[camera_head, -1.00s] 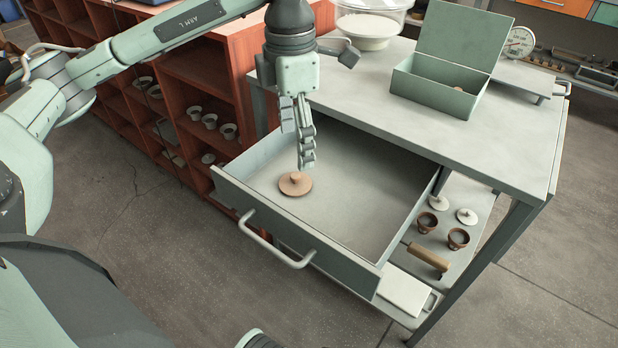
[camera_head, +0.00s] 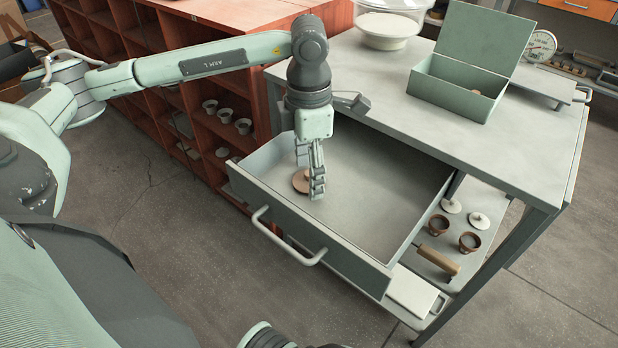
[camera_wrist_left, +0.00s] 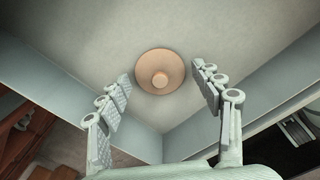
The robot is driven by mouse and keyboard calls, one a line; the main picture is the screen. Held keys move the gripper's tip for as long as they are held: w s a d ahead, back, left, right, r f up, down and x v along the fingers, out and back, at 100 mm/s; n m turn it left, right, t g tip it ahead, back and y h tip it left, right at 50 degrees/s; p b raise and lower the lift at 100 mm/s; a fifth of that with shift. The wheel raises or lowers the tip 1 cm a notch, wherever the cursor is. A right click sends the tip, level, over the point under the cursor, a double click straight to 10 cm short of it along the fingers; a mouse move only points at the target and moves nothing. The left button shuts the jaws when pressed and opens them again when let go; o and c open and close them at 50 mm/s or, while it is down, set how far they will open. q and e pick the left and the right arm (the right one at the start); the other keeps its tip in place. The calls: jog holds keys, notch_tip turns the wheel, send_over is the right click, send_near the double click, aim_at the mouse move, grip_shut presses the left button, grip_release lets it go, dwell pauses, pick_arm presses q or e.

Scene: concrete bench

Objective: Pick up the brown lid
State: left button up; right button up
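The brown lid (camera_head: 300,182) is a round disc with a small knob and lies flat in the open drawer (camera_head: 385,215), near its left front corner. My left gripper (camera_head: 311,190) is lowered into the drawer, its fingers partly in front of the lid. In the left wrist view the lid (camera_wrist_left: 160,72) shows whole, knob towards the camera, just beyond and between the spread fingertips (camera_wrist_left: 162,80). The left gripper is open and empty. My right gripper cannot be made out; only a dark and green part of my body shows at the bottom edge.
The drawer walls rise around the lid on the left and front. The bench top (camera_head: 400,110) overhangs the drawer's back and bears a green box (camera_head: 455,90) and a glass bowl (camera_head: 388,25). A lower shelf holds brown cups (camera_head: 438,225) and white lids (camera_head: 479,220). A reddish shelf unit (camera_head: 215,70) stands left.

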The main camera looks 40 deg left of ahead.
pick_arm(q)
jog(key=c, duration=0.5)
